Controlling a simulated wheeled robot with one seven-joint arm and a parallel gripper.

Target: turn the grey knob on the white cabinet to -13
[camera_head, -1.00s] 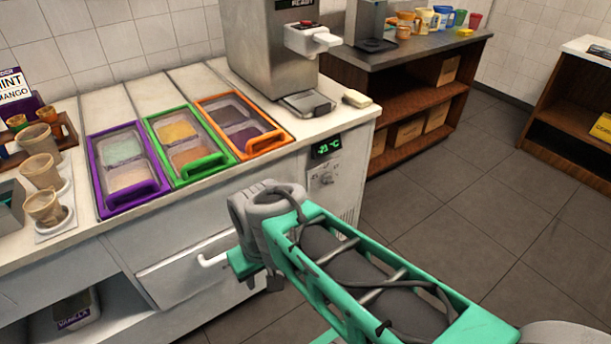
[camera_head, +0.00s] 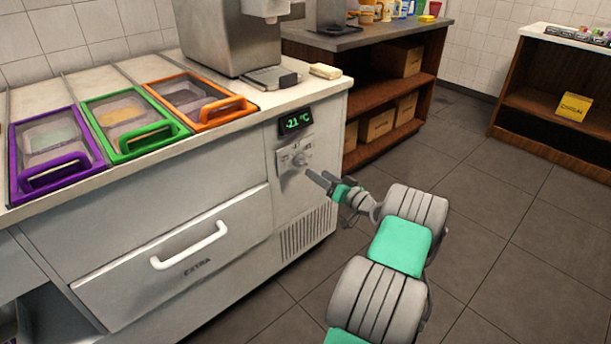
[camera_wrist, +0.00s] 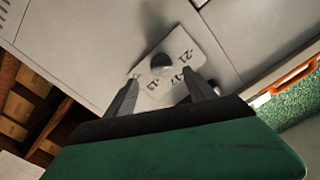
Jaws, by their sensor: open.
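The grey knob (camera_head: 300,159) sits on a white dial plate on the front of the white cabinet (camera_head: 246,172). The display (camera_head: 295,121) above it reads -21 °C. In the wrist view the knob (camera_wrist: 161,63) is round, on a tilted plate (camera_wrist: 183,48) with printed numbers, among them -21, -17 and -13. My gripper (camera_head: 320,178) is just in front of the knob, to its lower right in the head view. Its two fingers (camera_wrist: 163,88) are apart and empty, below the knob in the wrist view. I cannot tell the exact remaining distance.
A drawer with a white handle (camera_head: 189,246) is left of the knob, and a vent (camera_head: 308,232) is below it. Topping bins, one with an orange frame (camera_head: 208,101), are on the counter. Open floor lies right of the cabinet.

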